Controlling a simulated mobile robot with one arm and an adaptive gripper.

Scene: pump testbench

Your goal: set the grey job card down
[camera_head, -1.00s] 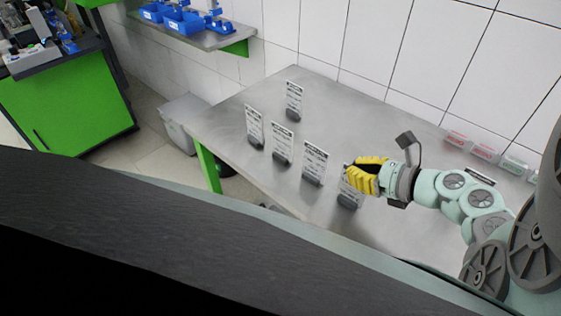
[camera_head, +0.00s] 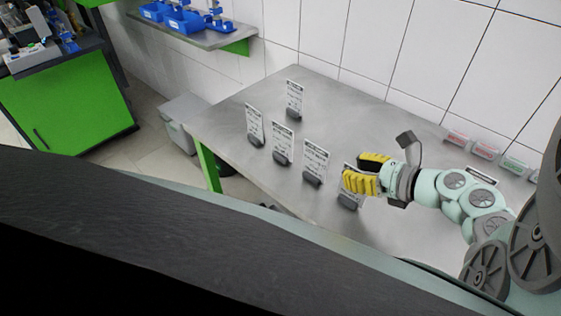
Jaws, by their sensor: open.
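A job card in a dark grey foot (camera_head: 347,201) stands on the steel table (camera_head: 340,105) near its front edge. My gripper (camera_head: 367,172) is open, with its yellow fingers spread at this card. The near finger covers much of the card's face, so its print is mostly hidden. I cannot tell whether a finger still touches it. Similar cards stand upright to the left: one close by (camera_head: 314,162), one further left (camera_head: 283,143), one at the left (camera_head: 254,125) and one at the back (camera_head: 294,99). I cannot tell which is called grey.
Small red-labelled holders (camera_head: 457,138) and a green-labelled one (camera_head: 513,165) line the back of the table by the tiled wall. A grey bin (camera_head: 184,121) stands left of the table. The table's middle behind the cards is clear.

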